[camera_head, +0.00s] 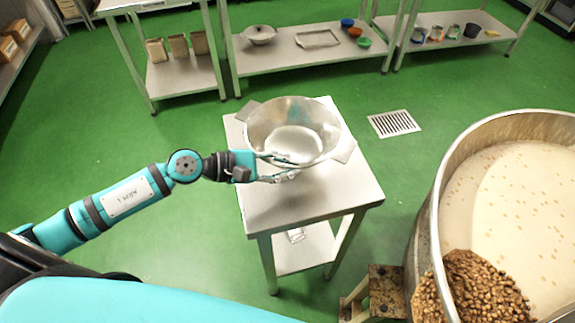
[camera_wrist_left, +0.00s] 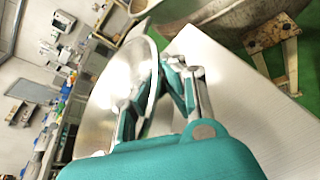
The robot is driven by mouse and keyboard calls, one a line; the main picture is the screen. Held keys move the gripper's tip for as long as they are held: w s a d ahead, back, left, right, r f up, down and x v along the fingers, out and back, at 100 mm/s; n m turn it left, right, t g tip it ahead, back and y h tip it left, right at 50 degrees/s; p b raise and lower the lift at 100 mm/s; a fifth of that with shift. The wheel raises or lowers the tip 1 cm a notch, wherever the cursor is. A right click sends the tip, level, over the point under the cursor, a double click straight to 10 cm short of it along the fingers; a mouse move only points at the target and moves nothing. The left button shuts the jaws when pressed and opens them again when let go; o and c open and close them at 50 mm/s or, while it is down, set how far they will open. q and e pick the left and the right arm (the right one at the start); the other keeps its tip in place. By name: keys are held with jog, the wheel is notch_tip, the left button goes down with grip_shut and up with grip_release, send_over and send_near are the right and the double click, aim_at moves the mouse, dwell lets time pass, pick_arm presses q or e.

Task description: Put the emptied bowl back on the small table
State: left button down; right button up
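The bowl (camera_head: 293,112) is a wide shiny metal bowl, and its visible inside looks empty. It is over the top of the small table (camera_head: 290,205), a pale metal table with a lower shelf. I cannot tell whether its base touches the tabletop. My left gripper (camera_head: 284,168) is at the bowl's near-left rim. In the left wrist view, the bowl's rim (camera_wrist_left: 153,75) runs between the fingers, one inside the bowl and one outside, and they appear closed on it. The table's white top (camera_wrist_left: 235,110) lies beside them. My right gripper is out of view.
A large kettle (camera_head: 432,235) with pale mass and a heap of nuts (camera_head: 480,285) stands at the right. A wooden step (camera_head: 385,290) is beside it. Shelving (camera_head: 290,62) with bowls and a tray lines the back. Green floor is clear around the table, with a drain grate (camera_head: 394,123).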

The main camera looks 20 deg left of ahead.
aim_at(278, 166)
pick_arm(q)
jog(key=w, duration=0.1)
jog(key=w+a, duration=0.1)
jog(key=shift+w, duration=0.35)
notch_tip(278, 166, down, 4)
jog(key=shift+w+r, duration=0.15)
jog(key=shift+r, duration=0.1)
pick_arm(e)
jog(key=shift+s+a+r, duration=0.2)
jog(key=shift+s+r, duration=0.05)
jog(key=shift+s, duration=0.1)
pick_arm(q)
jog(key=shift+f, duration=0.2)
jog(key=c, duration=1.5)
grip_release()
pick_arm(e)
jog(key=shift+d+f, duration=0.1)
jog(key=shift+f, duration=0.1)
